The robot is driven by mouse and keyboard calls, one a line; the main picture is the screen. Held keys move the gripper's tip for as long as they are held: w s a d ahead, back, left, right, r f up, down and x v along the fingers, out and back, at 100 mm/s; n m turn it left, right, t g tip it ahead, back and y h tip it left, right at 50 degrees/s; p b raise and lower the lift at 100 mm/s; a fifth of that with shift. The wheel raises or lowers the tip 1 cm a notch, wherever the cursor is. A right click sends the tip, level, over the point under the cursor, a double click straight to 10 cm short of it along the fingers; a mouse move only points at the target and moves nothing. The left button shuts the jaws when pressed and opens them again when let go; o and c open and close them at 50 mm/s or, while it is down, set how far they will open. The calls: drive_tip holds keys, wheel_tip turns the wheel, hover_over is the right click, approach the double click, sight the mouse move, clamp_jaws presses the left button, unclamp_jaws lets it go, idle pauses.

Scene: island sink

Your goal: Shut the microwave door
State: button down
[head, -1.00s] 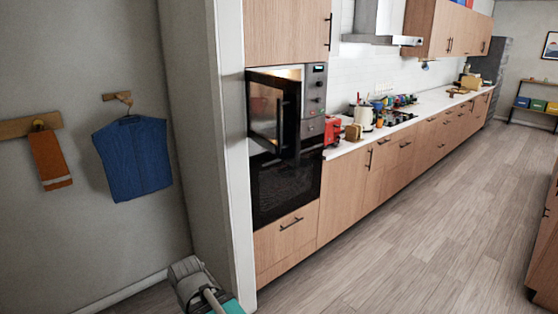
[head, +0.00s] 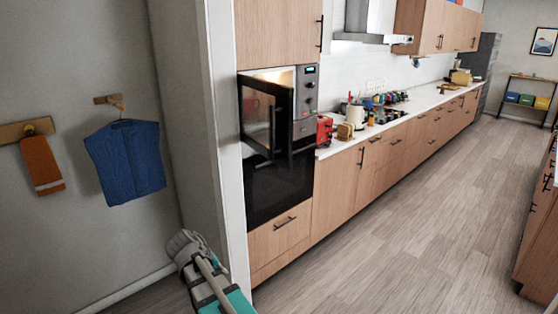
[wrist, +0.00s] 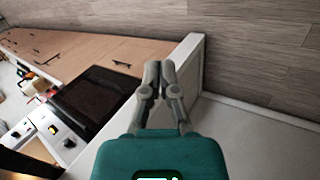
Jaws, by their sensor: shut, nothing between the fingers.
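The microwave (head: 305,102) is built into the tall wooden cabinet, above a black oven. Its dark door (head: 282,112) stands open, swung out toward the room, and a lit interior shows above it. My gripper (head: 183,244) is at the bottom of the head view, left of the white wall edge and well apart from the door. In the wrist view my gripper (wrist: 158,72) has its grey fingers together with nothing between them. There, the microwave's control panel (wrist: 48,128) is at the lower left; the door is hard to make out.
A white wall end (head: 225,150) stands between my gripper and the cabinet front. The black oven (head: 280,187) is below the microwave. A red appliance (head: 324,129) and other items stand on the counter. The wooden floor (head: 400,220) in front is clear.

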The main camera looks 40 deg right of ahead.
sight(284, 164)
drive_tip(key=w+d+r+h+p, duration=0.3)
drive_tip(key=w+d+r+h, duration=0.2)
drive_tip(key=d+r, duration=0.3)
drive_tip(key=w+d+r+g+h+p, duration=0.1)
drive_tip(key=w+d+r+h+p, duration=0.2)
drive_tip(key=r, duration=1.2)
drive_tip(key=w+d+h, duration=0.3)
drive_tip(key=d, duration=0.2)
drive_tip(key=shift+w+d+r+m+g+h+p, duration=0.15)
drive_tip(key=shift+d+m+g+h+p, duration=0.15)
drive_tip(key=shift+d, duration=0.05)
drive_tip(key=shift+d, duration=0.1)
drive_tip(key=d, duration=0.4)
drive_tip(key=s+d, duration=0.1)
drive_tip(key=d, duration=0.8)
drive_tip(key=shift+s+d, duration=0.2)
drive_tip(key=shift+d, duration=0.15)
